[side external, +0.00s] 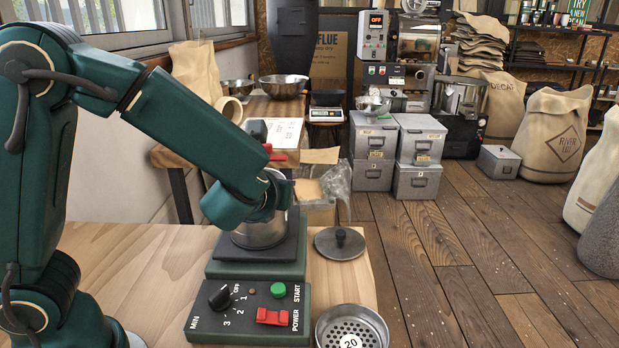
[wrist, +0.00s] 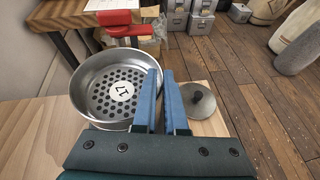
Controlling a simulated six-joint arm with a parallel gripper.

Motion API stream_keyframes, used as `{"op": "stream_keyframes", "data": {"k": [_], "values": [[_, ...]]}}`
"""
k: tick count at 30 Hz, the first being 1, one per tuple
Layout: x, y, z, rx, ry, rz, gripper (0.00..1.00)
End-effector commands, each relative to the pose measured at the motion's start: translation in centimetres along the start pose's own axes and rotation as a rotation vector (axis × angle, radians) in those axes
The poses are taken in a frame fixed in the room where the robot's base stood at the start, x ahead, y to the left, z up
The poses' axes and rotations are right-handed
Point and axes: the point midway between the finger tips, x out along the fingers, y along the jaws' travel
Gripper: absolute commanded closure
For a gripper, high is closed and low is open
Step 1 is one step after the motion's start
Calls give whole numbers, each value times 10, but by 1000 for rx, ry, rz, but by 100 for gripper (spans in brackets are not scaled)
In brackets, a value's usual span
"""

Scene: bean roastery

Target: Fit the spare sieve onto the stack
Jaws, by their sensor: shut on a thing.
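My gripper (wrist: 163,78) is shut on the right rim of the metal sieve marked 17 (wrist: 90,84), one blue finger inside it and one outside. In the side external view, my wrist hides the fingers and the top of the metal cylinder (side external: 262,234) over the sieve shaker (side external: 250,311). I cannot tell there where the held sieve ends and the stack begins, or whether they touch. Another sieve, marked 20 (side external: 372,318), lies on the bench at the front right. The round lid with a dark knob (side external: 339,243) lies right of the shaker; it also shows in the wrist view (wrist: 197,101).
The shaker's front panel has a black dial (side external: 220,298), a green start button (side external: 278,290) and a red power switch (side external: 272,317). The wooden bench (side external: 130,265) is bare left of the shaker. Its right edge runs close beyond the lid and the sieve marked 20.

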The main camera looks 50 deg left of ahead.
Motion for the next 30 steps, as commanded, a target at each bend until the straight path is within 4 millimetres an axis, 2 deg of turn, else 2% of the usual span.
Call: {"op": "stream_keyframes", "data": {"k": [11, 30], "values": [[-1, 0, 0, 0, 0, 0, 78], [-48, -1, 0, -1, -2, -3, 78]]}}
